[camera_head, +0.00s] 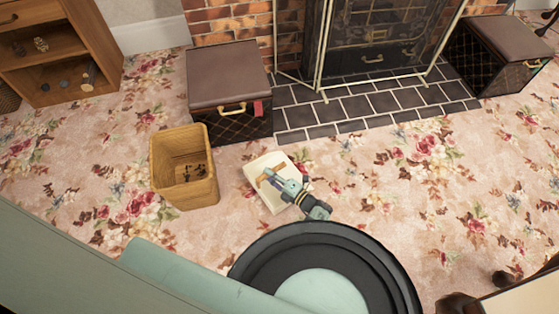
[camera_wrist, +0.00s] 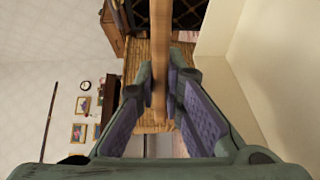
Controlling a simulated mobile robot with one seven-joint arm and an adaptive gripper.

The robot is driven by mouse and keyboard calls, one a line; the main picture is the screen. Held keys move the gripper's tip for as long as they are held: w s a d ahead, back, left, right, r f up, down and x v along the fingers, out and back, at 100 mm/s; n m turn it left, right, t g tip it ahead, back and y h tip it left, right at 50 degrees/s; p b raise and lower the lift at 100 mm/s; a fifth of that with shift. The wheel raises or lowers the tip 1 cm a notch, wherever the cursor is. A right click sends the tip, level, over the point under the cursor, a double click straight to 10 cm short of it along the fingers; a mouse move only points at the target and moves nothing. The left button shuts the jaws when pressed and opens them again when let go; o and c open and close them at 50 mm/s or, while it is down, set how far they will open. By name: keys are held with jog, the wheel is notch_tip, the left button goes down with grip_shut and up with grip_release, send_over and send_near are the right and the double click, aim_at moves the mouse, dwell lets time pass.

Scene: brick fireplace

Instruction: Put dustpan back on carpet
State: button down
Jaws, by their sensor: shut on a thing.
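The cream dustpan (camera_head: 267,195) is right of the wooden bin in the head view, over the carpet (camera_head: 400,220). My gripper (camera_head: 272,180) is at its upper side, shut on its wooden handle (camera_wrist: 160,50). In the wrist view the handle runs between the two finger pads. The dustpan's pale pan (camera_wrist: 265,75) fills the right of that view. I cannot tell whether the dustpan touches the carpet or hangs above it.
The wooden bin (camera_head: 168,182) with dark bits inside stands left of the dustpan. Behind are a brown-topped box (camera_head: 228,75), dark hearth tiles (camera_head: 350,105) and the fireplace screen (camera_head: 375,45). A similar box (camera_head: 510,45) stands far right. Carpet at right is clear.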

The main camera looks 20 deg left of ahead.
jog(key=w+b, duration=0.2)
jog(key=w, duration=0.1)
jog(key=w+f+b, duration=0.1)
jog(key=w+b, duration=0.2)
jog(key=w, duration=0.1)
jog(key=w+b, duration=0.3)
jog(key=w, duration=0.1)
jog(key=shift+w+a+f, duration=0.1)
jog(key=shift+a+f, duration=0.05)
jog(key=shift+a, duration=0.2)
notch_tip(320, 180, down, 3)
jog(key=b, duration=0.3)
jog(key=shift+f, duration=0.1)
jog(key=shift+f+b, duration=0.3)
jog(key=shift+b, duration=0.05)
jog(key=c, duration=1.7)
grip_release()
jog(key=shift+r, duration=0.1)
jog(key=shift+r, duration=0.15)
jog(key=p, duration=0.3)
send_over(301, 181)
jog(key=shift+a, duration=0.1)
